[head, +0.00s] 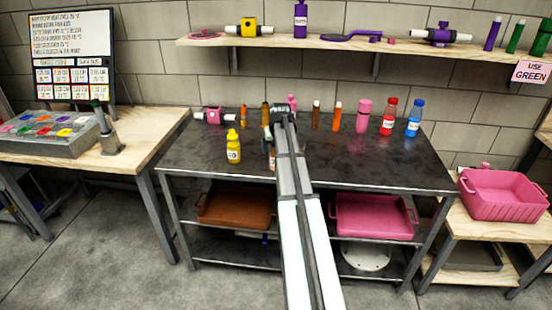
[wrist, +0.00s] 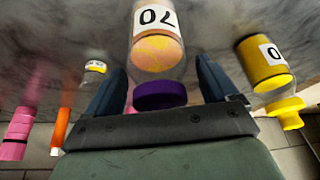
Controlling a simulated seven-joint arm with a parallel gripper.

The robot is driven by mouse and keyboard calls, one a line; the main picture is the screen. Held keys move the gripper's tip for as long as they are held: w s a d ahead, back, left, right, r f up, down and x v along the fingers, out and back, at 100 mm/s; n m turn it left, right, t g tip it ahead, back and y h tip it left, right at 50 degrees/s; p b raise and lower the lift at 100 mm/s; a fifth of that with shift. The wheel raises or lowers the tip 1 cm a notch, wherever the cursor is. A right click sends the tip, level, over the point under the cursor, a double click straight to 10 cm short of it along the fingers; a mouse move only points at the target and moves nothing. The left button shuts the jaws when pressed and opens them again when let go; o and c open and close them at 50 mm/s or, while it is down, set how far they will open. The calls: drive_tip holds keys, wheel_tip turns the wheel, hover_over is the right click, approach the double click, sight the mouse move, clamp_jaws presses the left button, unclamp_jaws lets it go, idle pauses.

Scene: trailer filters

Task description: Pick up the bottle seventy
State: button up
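The bottle labelled 70 (wrist: 158,45) is clear with orange-pink contents and a purple cap (wrist: 160,95). In the wrist view it appears upside down at top centre. My gripper (wrist: 162,85) is open, with one dark finger on each side of the cap end. Narrow gaps show between fingers and cap, so it is not gripped. In the head view my gripper (head: 281,113) is over the dark table. My arm hides much there; a sliver of a bottle with a white label (head: 271,158) shows beside it, too small to read.
A yellow bottle labelled 40 (head: 233,148) stands close to the left; a yellow bottle (wrist: 268,68) shows right in the wrist view. Pink (head: 363,116), red (head: 389,117) and blue (head: 414,119) bottles stand farther right. The dark tabletop (head: 350,160) is clear at front right.

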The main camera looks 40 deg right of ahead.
drive_tip(key=c, duration=1.2)
wheel_tip(320, 180, up, 20)
idle(1.1)
